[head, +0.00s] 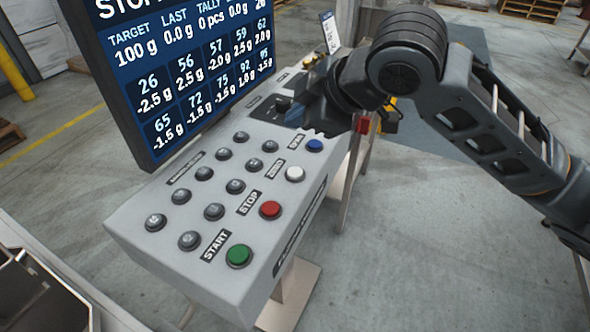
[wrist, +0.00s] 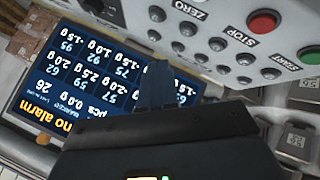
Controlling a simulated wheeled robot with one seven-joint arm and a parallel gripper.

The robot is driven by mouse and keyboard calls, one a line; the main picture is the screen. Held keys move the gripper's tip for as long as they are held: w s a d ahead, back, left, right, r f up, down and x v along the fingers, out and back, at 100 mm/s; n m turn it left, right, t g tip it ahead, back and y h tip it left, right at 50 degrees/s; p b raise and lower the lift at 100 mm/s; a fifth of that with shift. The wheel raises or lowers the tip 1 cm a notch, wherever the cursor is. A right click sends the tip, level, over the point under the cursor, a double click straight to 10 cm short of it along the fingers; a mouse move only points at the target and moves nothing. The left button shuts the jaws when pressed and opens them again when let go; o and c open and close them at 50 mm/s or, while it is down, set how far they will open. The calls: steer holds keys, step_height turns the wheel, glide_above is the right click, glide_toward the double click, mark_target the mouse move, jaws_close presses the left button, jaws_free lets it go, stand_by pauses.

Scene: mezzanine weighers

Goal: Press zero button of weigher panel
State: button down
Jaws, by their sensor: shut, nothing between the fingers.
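The weigher panel (head: 190,240) is a sloped grey console below a dark screen. Its zero button (head: 295,174) is white, in the front row between the red stop button (head: 270,209) and the blue button (head: 314,145). In the wrist view the ZERO label (wrist: 200,14) shows near the top edge; the white button is at most a sliver there. My gripper (wrist: 157,80) is shut and empty, its fingers seen against the screen and lower button rows. In the head view my wrist hangs over the panel's far end and the fingertips are hard to make out. I see no contact with the zero button.
The screen (head: 175,75) rises behind the buttons. The green start button (head: 239,255) is at the near end. Several small dark buttons (head: 214,211) fill the panel's middle. A dark switch (head: 283,103) sits near my wrist. The floor to the right is open.

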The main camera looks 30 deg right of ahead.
mark_target(298, 174)
stand_by(0.3)
step_height(298, 174, down, 9)
steer(key=b, duration=0.6)
steer(key=shift+r+b, duration=0.1)
steer(key=shift+b, duration=0.2)
stand_by(1.7)
steer(key=shift+f+b, duration=0.4)
steer(key=shift+b, duration=0.1)
steer(key=shift+f+b, duration=0.45)
stand_by(0.6)
stand_by(0.3)
steer(key=shift+r+p, duration=0.55)
steer(key=shift+r, duration=0.35)
steer(key=shift+r+p, duration=1.75)
steer(key=shift+r, duration=0.75)
